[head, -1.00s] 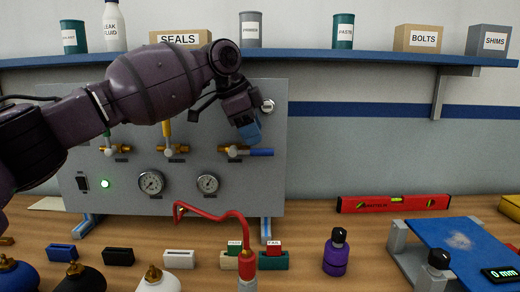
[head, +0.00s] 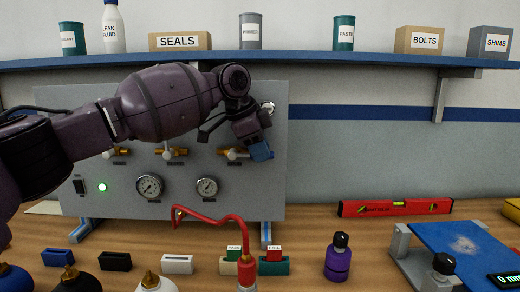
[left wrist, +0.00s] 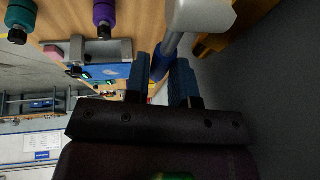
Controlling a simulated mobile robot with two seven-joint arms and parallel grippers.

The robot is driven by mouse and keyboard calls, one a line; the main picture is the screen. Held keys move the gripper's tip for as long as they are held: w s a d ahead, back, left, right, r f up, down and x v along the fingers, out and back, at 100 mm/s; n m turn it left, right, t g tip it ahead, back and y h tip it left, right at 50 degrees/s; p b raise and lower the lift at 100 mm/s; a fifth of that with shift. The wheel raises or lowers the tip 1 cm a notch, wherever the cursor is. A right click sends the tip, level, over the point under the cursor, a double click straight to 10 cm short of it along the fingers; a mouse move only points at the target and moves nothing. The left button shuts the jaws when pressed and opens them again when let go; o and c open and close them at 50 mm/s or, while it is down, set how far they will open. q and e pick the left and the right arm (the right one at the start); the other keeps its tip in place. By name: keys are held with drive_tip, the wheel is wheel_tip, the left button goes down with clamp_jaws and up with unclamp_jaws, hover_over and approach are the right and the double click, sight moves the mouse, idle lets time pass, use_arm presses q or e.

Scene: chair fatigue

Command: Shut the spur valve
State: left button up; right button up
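A grey panel (head: 72,150) stands upright on the bench with several brass valves in a row. The rightmost brass valve (head: 232,153) had a blue handle pointing right; in the head view now, my left gripper (head: 262,150) hides that handle. In the left wrist view, the blue handle (left wrist: 163,62) lies between the two blue fingers of my left gripper (left wrist: 163,84). The fingers are apart, one on each side of it; I cannot tell whether they touch it. My right gripper is out of view.
Two gauges (head: 149,186) and a lit green lamp (head: 102,187) are on the panel. A red hooked tube (head: 215,218) rises in front of it. A purple bottle (head: 338,258), a red level (head: 395,207) and a blue plate (head: 465,240) are at right.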

use_arm(q)
clamp_jaws()
drive_tip(key=shift+r, duration=0.15)
drive_tip(key=shift+s+a+r+h+p, duration=0.1)
drive_tip(key=shift+r+h+p, duration=0.2)
drive_tip(key=shift+h, duration=0.2)
drive_tip(key=shift+a+r+h+p, duration=0.15)
drive_tip(key=shift+r+h+p, duration=0.15)
drive_tip(key=shift+h+p, duration=0.15)
drive_tip(key=shift+a+r+h, duration=0.3)
drive_tip(key=shift+r+h, duration=0.05)
drive_tip(key=shift+h, duration=0.7)
drive_tip(key=shift+a+r+n+h, duration=0.3)
drive_tip(key=shift+r+h, duration=0.05)
drive_tip(key=shift+h, duration=0.65)
drive_tip(key=shift+a+r+h, duration=0.2)
drive_tip(key=shift+r+h, duration=0.05)
drive_tip(key=shift+h, duration=0.25)
